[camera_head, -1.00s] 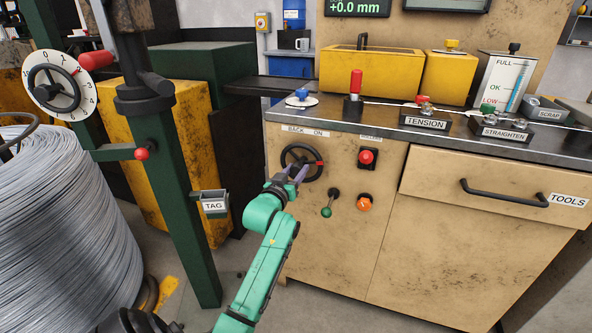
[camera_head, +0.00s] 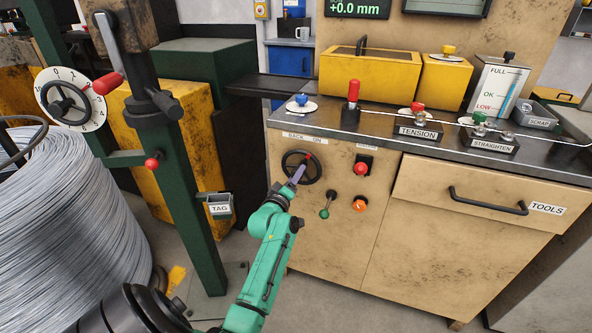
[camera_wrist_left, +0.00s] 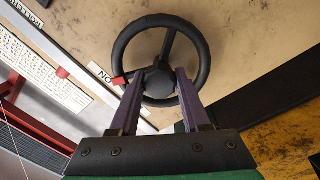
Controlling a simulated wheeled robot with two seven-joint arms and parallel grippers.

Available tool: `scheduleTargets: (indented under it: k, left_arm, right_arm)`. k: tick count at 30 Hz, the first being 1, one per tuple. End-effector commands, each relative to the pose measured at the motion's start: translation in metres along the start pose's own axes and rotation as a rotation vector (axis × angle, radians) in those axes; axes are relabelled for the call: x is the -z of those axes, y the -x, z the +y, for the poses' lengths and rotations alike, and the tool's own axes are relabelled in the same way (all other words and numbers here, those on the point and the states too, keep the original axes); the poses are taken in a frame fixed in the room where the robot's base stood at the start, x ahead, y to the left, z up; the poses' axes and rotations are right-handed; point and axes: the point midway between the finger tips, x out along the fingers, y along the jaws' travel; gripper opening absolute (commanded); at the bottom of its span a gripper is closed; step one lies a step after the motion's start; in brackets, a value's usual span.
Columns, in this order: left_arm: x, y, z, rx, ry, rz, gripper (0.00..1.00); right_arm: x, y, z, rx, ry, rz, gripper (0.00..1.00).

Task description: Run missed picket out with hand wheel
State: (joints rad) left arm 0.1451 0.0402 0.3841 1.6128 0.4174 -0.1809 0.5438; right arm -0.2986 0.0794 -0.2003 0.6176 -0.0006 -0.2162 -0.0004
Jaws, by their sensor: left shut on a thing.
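The black hand wheel (camera_head: 316,176) with a red mark sits on the front of the tan cabinet, under the "BACK" and "ON" labels. Its red mark points up and to the right in the head view. My left gripper (camera_head: 298,173) is shut on the wheel near its hub. In the left wrist view the purple fingers (camera_wrist_left: 161,82) lie on both sides of the hub of the hand wheel (camera_wrist_left: 203,50), and the red mark shows at the left. The fingers hide part of the wheel. My right gripper is not in view. No picket can be made out.
A red button (camera_head: 361,167), an orange knob (camera_head: 360,203) and a small green-knobbed lever (camera_head: 325,211) are close right of the wheel. A green post with a "TAG" holder (camera_head: 219,207) and a wire coil (camera_head: 50,230) stand left. The display (camera_head: 356,8) reads +0.0 mm.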

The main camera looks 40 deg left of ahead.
Motion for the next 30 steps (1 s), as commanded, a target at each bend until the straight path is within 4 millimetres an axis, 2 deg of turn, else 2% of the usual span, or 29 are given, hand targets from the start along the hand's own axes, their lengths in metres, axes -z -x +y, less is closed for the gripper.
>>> scheduleTargets:
  k: [1, 6, 18, 30]
  left_arm:
    - [0.000, 0.000, 0.002, 0.002, 0.045, -0.002, 0.00]
    - [0.000, 0.000, 0.002, 0.002, 0.207, 0.004, 0.00]
    - [-0.001, 0.000, 0.001, 0.000, 0.561, 0.018, 0.00]
    - [-0.001, 0.000, 0.000, -0.001, 0.755, 0.025, 0.00]
  right_arm:
    - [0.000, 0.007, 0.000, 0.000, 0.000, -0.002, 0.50]
    - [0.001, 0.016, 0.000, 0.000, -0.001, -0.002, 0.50]
    - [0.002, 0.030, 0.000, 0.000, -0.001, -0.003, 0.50]
    - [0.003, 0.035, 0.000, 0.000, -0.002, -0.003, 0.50]
